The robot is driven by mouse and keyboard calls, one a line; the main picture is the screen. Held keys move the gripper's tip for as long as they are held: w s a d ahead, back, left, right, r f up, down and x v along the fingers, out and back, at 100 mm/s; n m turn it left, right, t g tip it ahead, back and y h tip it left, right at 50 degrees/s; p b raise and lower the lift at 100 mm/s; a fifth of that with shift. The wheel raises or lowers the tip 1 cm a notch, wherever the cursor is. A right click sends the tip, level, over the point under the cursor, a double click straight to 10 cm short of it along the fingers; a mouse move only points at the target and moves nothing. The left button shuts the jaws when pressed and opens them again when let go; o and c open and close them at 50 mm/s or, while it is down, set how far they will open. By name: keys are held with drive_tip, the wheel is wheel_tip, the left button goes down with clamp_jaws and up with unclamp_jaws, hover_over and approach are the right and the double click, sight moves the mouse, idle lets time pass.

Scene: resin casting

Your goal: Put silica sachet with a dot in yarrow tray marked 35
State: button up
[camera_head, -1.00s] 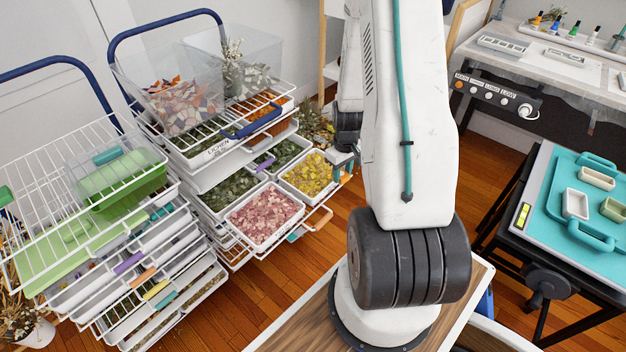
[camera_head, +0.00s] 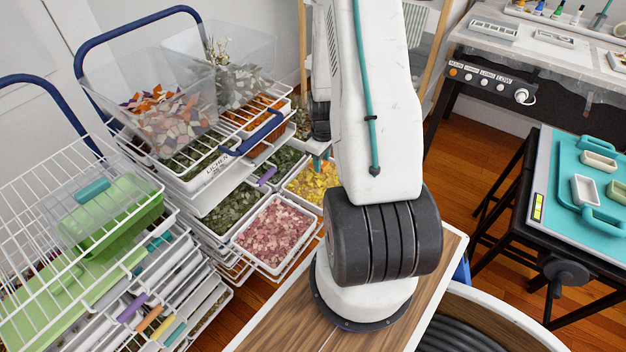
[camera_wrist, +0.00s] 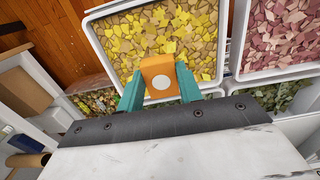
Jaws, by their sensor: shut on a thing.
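My gripper (camera_wrist: 160,85) has teal fingers shut on an orange sachet (camera_wrist: 157,63) with a white round dot on its face. In the wrist view the sachet is above the near side of a white tray (camera_wrist: 98,52) of yellow petals. The same tray (camera_head: 300,201) shows in the head view, partly behind my arm. My gripper (camera_head: 322,152) is small there, by the tray's far side, and the sachet cannot be made out. No number 35 is readable on any tray.
A tray of pink petals (camera_head: 273,233) and a tray of green leaves (camera_head: 232,207) sit beside the yellow one. A wire rack with clear bins (camera_head: 150,100) stands above at left. A teal tray (camera_head: 572,165) lies on a bench at right.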

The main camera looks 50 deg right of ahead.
hover_over(320, 187)
wheel_tip(320, 187, down, 5)
drive_tip(key=shift+d+f, duration=0.1)
drive_tip(key=shift+f, duration=1.9)
drive_tip(key=shift+f, duration=0.1)
drive_tip(key=o, duration=1)
drive_tip(key=shift+o, duration=0.2)
